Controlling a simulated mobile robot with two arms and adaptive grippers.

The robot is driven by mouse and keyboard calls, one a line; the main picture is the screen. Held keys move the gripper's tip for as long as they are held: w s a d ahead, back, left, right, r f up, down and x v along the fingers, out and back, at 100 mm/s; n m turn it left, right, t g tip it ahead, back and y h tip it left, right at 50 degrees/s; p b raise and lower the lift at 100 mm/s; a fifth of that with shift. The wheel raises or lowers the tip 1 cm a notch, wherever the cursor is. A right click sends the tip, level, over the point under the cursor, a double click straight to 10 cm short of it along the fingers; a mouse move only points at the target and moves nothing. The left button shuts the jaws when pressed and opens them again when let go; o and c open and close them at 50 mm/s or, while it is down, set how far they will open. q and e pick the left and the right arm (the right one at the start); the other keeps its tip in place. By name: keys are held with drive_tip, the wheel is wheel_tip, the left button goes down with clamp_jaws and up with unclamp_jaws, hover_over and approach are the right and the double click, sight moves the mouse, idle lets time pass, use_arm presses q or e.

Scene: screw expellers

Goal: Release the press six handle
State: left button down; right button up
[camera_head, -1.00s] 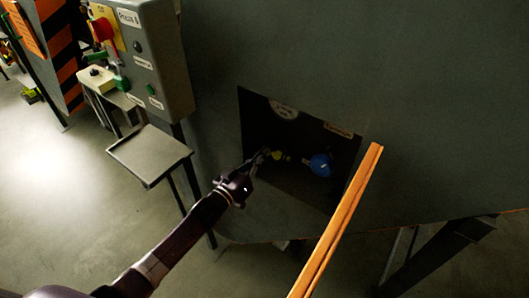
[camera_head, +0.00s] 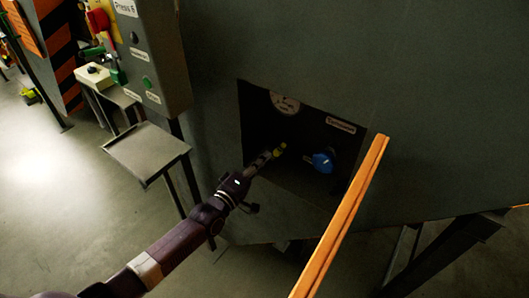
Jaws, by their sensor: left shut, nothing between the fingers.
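In the head view, the press (camera_head: 420,100) is a large dark grey machine with a dark square recess in its front. A blue round handle (camera_head: 323,162) sits in the recess, to the right. A small yellow-green part (camera_head: 280,149) shows left of it, at my left gripper's tip. My left gripper (camera_head: 273,154) is shut and empty, at the left of the recess and apart from the blue handle. Whether it touches the yellow-green part I cannot tell. My right gripper is not in view.
An orange bar (camera_head: 340,220) slants up along the right of the recess. A grey control box (camera_head: 150,60) labelled press 6 stands at the left, above a small grey shelf (camera_head: 145,152). Open floor (camera_head: 60,220) lies at the lower left.

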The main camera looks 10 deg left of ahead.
use_arm(q)
drive_tip(key=shift+s+d+f+n+b, duration=0.15)
drive_tip(key=shift+n+b, duration=0.1)
drive_tip(key=shift+n, duration=0.35)
drive_tip(key=shift+w+d+f+n+b, duration=0.1)
drive_tip(key=shift+n+b, duration=0.2)
drive_tip(key=shift+n, duration=0.3)
drive_tip(key=shift+s+d+f+n+b, duration=0.15)
drive_tip(key=shift+n+b, duration=0.1)
drive_tip(key=shift+n, duration=0.35)
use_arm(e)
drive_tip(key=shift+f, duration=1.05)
